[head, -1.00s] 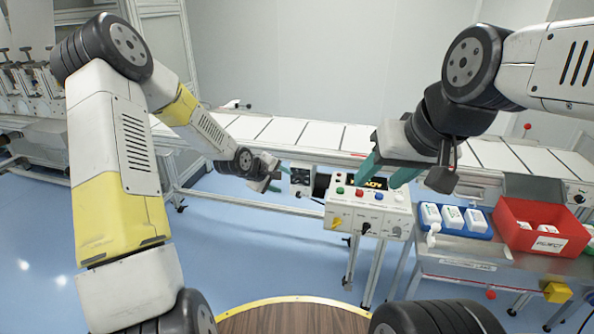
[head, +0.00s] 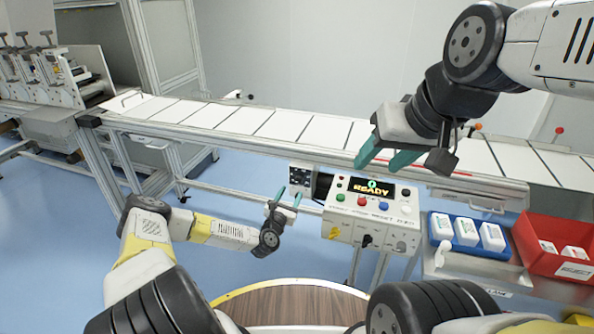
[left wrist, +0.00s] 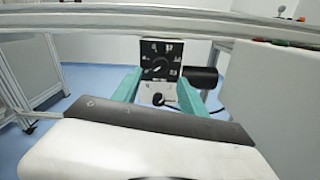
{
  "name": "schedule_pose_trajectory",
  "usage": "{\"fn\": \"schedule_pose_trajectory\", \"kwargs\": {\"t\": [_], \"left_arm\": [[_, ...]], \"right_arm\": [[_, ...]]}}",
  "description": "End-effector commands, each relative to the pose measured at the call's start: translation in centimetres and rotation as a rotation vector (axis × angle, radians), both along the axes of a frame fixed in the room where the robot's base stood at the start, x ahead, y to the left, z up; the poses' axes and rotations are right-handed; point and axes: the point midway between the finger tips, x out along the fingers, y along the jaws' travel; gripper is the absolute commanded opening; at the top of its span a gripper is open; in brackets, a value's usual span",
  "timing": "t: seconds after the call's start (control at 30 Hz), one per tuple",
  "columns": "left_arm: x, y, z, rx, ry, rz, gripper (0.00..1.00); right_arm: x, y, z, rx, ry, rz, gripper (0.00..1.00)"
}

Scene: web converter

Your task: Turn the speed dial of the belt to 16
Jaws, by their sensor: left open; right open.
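The speed dial (left wrist: 157,66) is a round knob on a small black panel with white numbers, on a box left of the control console; its exact setting is too small to read. The black panel (head: 300,177) also shows in the head view. My left gripper (head: 288,197) is open and empty, just in front of and below the panel. In the left wrist view its teal fingers (left wrist: 141,88) stand either side of the lower part of the panel, apart from the dial. My right gripper (head: 386,158) is open and empty above the belt's near edge, over the console.
The control console (head: 368,212) has coloured buttons and a display reading READY. The white belt (head: 285,124) runs behind it. At right, a blue tray (head: 456,241) holds white bottles beside a red reject bin (head: 530,262). A round wooden top (head: 285,303) lies in front.

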Motion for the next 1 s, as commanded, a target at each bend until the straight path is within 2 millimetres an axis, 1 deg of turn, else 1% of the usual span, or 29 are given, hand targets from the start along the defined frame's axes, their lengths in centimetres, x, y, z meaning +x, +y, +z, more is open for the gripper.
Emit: {"fn": "schedule_pose_trajectory", "kwargs": {"t": [0.13,0.3,0.4,0.5,0.63,0.83,0.87,1.0], "left_arm": [[1.7,-0.7,0.1,0.000,-0.002,-0.001,0.50],[4.4,-1.6,0.1,0.001,-0.002,-0.002,0.50],[5.7,-2.0,0.0,0.002,0.000,-0.003,0.50],[6.6,-2.3,0.0,0.002,0.000,-0.003,0.50],[7.1,-2.4,0.0,0.001,0.001,-0.003,0.50],[7.1,-2.4,0.0,0.001,0.001,-0.003,0.50],[7.1,-2.4,0.0,0.001,0.001,-0.003,0.48],[7.1,-2.4,0.0,0.001,0.001,-0.003,0.21]], "right_arm": [[0.0,0.0,0.0,0.000,0.000,0.000,0.50],[0.0,0.0,0.0,0.000,0.000,0.000,0.50],[0.0,0.0,0.0,0.000,0.000,0.000,0.50],[0.0,0.0,0.0,0.000,0.000,0.000,0.50],[0.0,0.0,0.0,0.000,0.000,0.000,0.50],[0.0,0.0,0.0,0.000,0.000,0.000,0.50],[0.0,0.0,0.0,0.000,0.000,0.000,0.50],[0.0,0.0,0.0,0.000,0.000,0.000,0.50]]}}
